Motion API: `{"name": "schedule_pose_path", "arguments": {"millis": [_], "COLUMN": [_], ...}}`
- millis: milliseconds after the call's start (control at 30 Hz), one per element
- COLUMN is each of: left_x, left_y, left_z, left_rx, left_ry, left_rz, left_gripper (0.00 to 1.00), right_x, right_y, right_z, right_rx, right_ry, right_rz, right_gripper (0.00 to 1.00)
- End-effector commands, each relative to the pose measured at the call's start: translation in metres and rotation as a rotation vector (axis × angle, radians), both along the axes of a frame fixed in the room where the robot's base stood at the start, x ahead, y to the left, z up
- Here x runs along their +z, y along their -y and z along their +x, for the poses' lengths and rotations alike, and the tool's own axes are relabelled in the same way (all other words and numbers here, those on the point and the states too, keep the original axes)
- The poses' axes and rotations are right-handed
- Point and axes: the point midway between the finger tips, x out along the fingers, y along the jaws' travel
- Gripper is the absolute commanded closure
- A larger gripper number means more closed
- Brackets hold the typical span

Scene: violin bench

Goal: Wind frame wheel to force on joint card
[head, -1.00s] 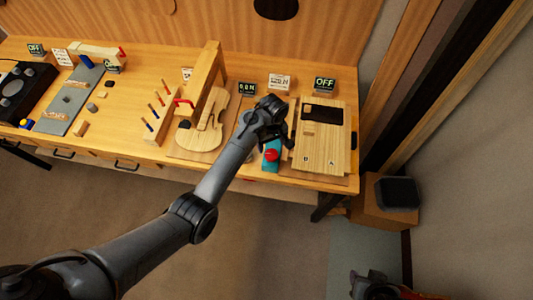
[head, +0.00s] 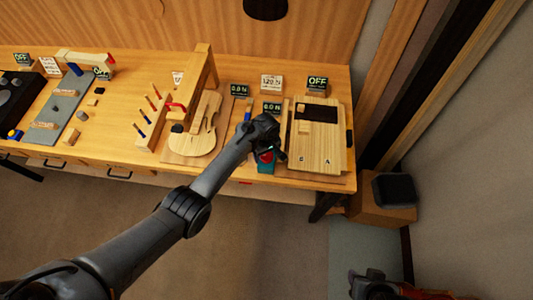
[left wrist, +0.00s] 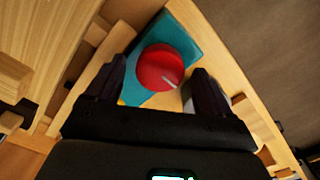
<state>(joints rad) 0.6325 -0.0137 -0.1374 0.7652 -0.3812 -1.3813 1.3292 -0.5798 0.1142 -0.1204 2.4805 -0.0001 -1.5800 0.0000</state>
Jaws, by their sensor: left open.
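A red round knob (head: 266,156) with a pale pointer line sits on a teal block (head: 266,168) near the bench's front edge. The left wrist view shows the knob (left wrist: 160,67) and teal block (left wrist: 182,40) closely. My left gripper (head: 272,150) is open above them, its fingers on either side of the knob in the wrist view; contact is unclear. A white card (head: 271,84) appears to read 120 N. A dark part at the lower right (head: 370,286) may be my right gripper; its jaws are unclear.
Small displays reading 0.0 N (head: 240,90) and (head: 271,108) stand near the card; another display reads OFF (head: 317,85). A wooden board (head: 318,150) lies right of the knob. Colored-handled tools (head: 146,117) stand left of the frame. A box (head: 380,205) stands on the floor.

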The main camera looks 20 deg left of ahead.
Motion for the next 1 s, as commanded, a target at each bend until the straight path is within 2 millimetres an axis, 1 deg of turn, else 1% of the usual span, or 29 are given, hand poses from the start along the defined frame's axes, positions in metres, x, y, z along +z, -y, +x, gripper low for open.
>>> {"name": "schedule_pose_path", "arguments": {"millis": [267, 300, 367, 600, 633, 667, 867, 1000], "left_x": [-0.0013, -0.0013, -0.0012, -0.0013, -0.0013, -0.0013, -0.0009, -0.0002], "left_y": [-0.0002, -0.0003, -0.0003, -0.0003, -0.0003, -0.0003, -0.0002, -0.0001], "left_z": [0.0001, 0.0, 0.0, -0.0002, -0.0002, -0.0002, -0.0001, 0.0001], "left_rx": [0.0, 0.0, 0.0, 0.0, 0.0, 0.0, -0.014, -0.055], "left_ry": [0.0, 0.0, 0.0, 0.0, 0.0, 0.0, 0.0, 0.0], "left_rz": [0.0, 0.0, 0.0, 0.0, 0.0, 0.0, 0.0, 0.0], "left_gripper": [0.18, 0.21, 0.3, 0.67, 0.72, 0.74, 0.74, 0.74], "right_x": [-0.0005, -0.0005, -0.0006, -0.0009, -0.0009, -0.0009, 0.0001, 0.0025], "right_y": [0.0004, 0.0007, 0.0011, 0.0025, 0.0025, 0.0025, 0.0024, 0.0019], "right_z": [-0.0003, -0.0003, -0.0004, -0.0006, -0.0006, -0.0006, -0.0006, -0.0005], "right_rx": [0.002, 0.002, 0.003, 0.007, 0.007, 0.007, 0.006, 0.005], "right_ry": [-0.001, -0.001, -0.001, -0.001, -0.001, -0.001, -0.002, -0.002], "right_rz": [-0.002, -0.003, -0.004, -0.011, -0.011, -0.011, -0.01, -0.008], "right_gripper": [0.57, 0.57, 0.57, 0.57, 0.57, 0.57, 0.57, 0.57]}}
